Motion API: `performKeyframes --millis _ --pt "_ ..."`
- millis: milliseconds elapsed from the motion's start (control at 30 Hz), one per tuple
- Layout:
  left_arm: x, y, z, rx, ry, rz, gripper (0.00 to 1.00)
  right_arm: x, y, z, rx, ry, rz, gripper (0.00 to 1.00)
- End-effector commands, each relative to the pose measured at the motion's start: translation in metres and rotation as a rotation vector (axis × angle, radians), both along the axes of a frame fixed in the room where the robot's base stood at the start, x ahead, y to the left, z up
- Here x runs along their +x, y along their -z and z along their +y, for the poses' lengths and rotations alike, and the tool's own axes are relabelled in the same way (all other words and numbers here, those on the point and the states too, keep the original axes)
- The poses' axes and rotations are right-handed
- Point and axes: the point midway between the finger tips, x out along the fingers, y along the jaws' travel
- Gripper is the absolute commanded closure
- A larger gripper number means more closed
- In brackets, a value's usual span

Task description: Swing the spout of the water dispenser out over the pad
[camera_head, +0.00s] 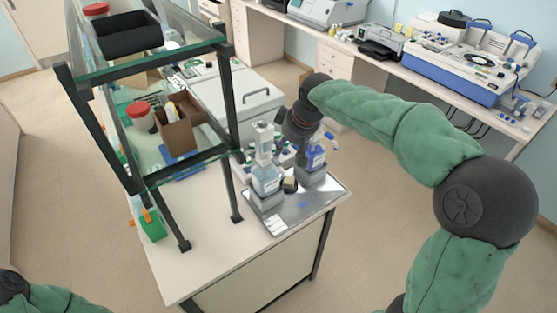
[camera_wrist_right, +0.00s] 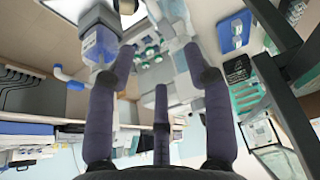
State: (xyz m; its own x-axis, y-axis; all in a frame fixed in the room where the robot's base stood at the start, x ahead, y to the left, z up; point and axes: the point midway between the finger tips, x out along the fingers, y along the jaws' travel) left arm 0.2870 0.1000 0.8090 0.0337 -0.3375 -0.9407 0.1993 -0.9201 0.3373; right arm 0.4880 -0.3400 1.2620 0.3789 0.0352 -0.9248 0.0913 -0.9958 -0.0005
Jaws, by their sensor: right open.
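Two bottle dispensers stand on the metal tray (camera_head: 325,194). The left one (camera_head: 266,181) is clear with a pale blue label and a white top. The right one (camera_head: 316,157) holds blue liquid and shows in the wrist view (camera_wrist_right: 98,45). A blue-tipped spout (camera_head: 332,138) sticks out beside it, also in the wrist view (camera_wrist_right: 62,74). I cannot tell which dispenser is the water one. My right gripper (camera_wrist_right: 160,65) is open and empty above the tray, its fingers spread near the dispensers. A white patch (camera_head: 276,224) lies at the tray's front; I cannot tell whether it is the pad.
A glass shelf with black posts (camera_head: 229,90) stands close left of my right gripper, carrying a cardboard box (camera_head: 178,136). Several small bottles crowd the tray behind the dispensers. The white table (camera_head: 195,262) is clear at the front. My left arm shows only at the bottom left.

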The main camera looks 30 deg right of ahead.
Motion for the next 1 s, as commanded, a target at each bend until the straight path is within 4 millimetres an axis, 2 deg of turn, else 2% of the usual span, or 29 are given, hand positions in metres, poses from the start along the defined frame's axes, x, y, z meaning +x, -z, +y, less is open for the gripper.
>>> performKeyframes --millis 67,167,700,1000 --pt "0.0 -0.002 0.0 0.0 0.0 0.0 0.6 0.001 -0.008 0.004 -0.002 0.008 -0.002 0.48" --pt "0.0 -0.001 0.0 0.0 0.0 0.0 0.6 0.002 -0.005 0.005 -0.002 0.013 0.0 0.48" --pt "0.0 0.008 0.0 0.0 0.0 0.0 0.6 0.034 0.074 0.006 -0.002 0.014 0.001 0.48" --pt "0.0 0.009 0.0 0.0 0.0 0.0 0.6 0.042 0.09 0.007 -0.002 0.014 -0.002 0.48"
